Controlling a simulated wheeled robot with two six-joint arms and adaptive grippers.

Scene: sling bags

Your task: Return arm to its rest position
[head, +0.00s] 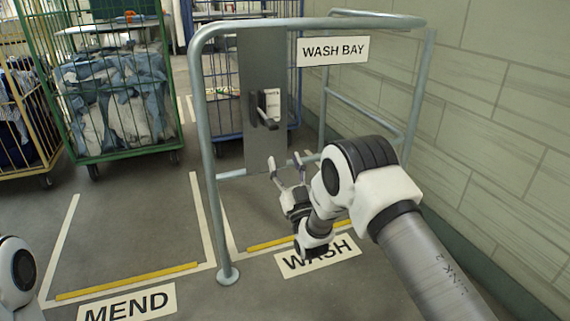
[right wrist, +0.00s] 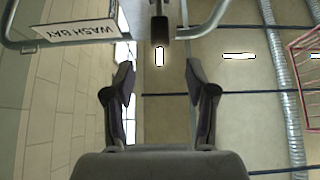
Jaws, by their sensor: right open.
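My right arm reaches in from the lower right in the head view. My right gripper (head: 285,164) is in front of the wash bay frame's grey panel, below a dark peg (head: 267,118). Its two fingers are spread. In the right wrist view the gripper (right wrist: 159,66) is open with nothing between its fingers. The dark peg (right wrist: 160,28) shows beyond the fingertips, apart from them. Only a white and black part of my left arm shows at the left edge of the head view; its gripper is out of frame.
A tubular rail frame (head: 205,160) with a wash bay sign (head: 333,50) surrounds the panel, close to my right arm. A brick wall (head: 500,120) stands to the right. A green cage cart (head: 115,155) holds cloth. Floor above the mend label (head: 127,304) is clear.

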